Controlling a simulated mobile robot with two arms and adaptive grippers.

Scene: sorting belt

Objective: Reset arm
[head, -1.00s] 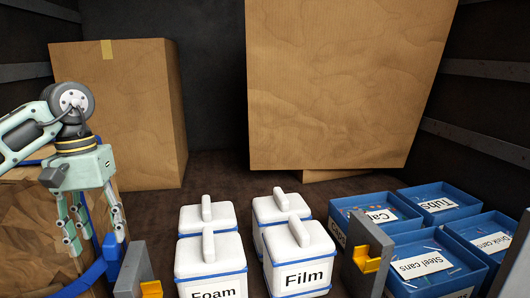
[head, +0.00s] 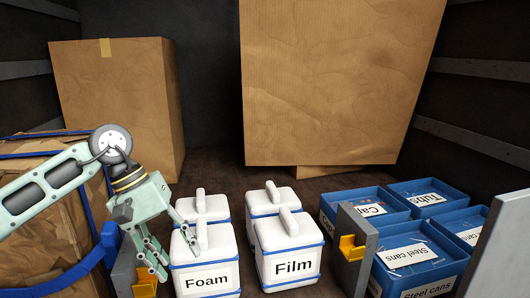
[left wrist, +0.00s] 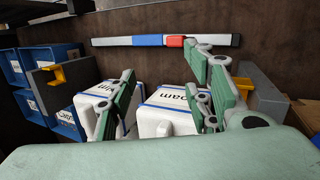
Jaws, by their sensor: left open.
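My left gripper (head: 155,262) is open and empty in the head view. It points down, just left of the white box labelled Foam (head: 203,252). I cannot tell whether it touches the box. The Film box (head: 290,250) stands right of the Foam box. My right gripper is not in view.
Blue bins (head: 412,252) with labels such as Steel cans stand at the right. Grey posts with yellow brackets (head: 350,247) flank the white boxes. Large cardboard boxes (head: 340,85) stand behind. A brown bundle with blue straps (head: 40,225) is at the left. Dark floor lies open behind the white boxes.

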